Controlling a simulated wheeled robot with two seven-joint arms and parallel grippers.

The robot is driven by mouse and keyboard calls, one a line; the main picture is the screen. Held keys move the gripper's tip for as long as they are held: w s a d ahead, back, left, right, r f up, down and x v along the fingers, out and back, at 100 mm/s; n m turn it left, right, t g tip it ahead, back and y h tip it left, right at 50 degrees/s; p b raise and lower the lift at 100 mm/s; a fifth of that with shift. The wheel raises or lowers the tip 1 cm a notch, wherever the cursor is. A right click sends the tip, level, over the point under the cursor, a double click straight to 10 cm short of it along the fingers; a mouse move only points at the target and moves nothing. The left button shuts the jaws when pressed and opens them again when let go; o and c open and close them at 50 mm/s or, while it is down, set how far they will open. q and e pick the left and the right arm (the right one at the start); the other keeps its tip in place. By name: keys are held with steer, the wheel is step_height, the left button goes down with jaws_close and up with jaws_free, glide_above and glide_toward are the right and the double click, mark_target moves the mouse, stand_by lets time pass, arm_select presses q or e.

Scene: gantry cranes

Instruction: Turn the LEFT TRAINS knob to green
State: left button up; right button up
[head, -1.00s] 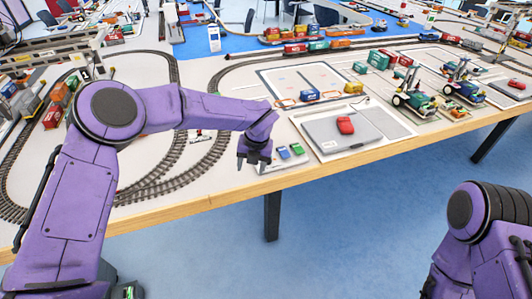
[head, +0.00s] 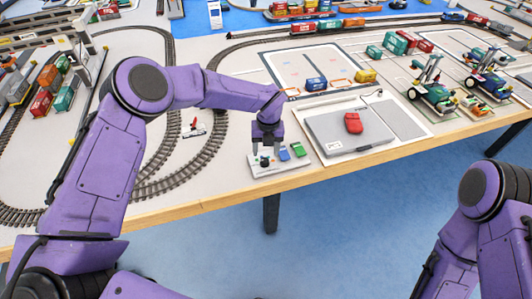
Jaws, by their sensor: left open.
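A small white control panel (head: 288,167) lies near the table's front edge. On it are a dark knob (head: 265,162) at the left, a blue piece (head: 284,154) and a green piece (head: 298,150) to its right. The panel's labels are too small to read, so I cannot tell which part is marked LEFT TRAINS. My left gripper (head: 265,153) points down over the panel's left part, its open fingers on either side of the dark knob. I cannot tell whether they touch it. My right arm shows at the lower right, but its gripper is out of frame.
Curved train track (head: 205,150) and a small red-topped piece (head: 194,128) are to the left. The wooden table edge (head: 210,203) runs just in front.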

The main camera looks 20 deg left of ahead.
mark_target(265, 160)
arm_select(q)
steer(key=f, duration=0.5)
steer(key=shift+w+a+p, duration=0.2)
steer(key=shift+a+p, duration=0.05)
steer(key=shift+p, duration=0.15)
steer(key=shift+s, duration=0.1)
steer(key=c, duration=1)
steer(key=shift+c, duration=0.2)
steer(key=shift+f+m+b, duration=0.15)
steer(key=shift+m+b, duration=0.95)
steer(key=shift+m, duration=0.3)
steer(key=shift+d+m+b, duration=0.1)
steer(key=shift+m+b, duration=0.35)
steer(key=shift+m, duration=2.05)
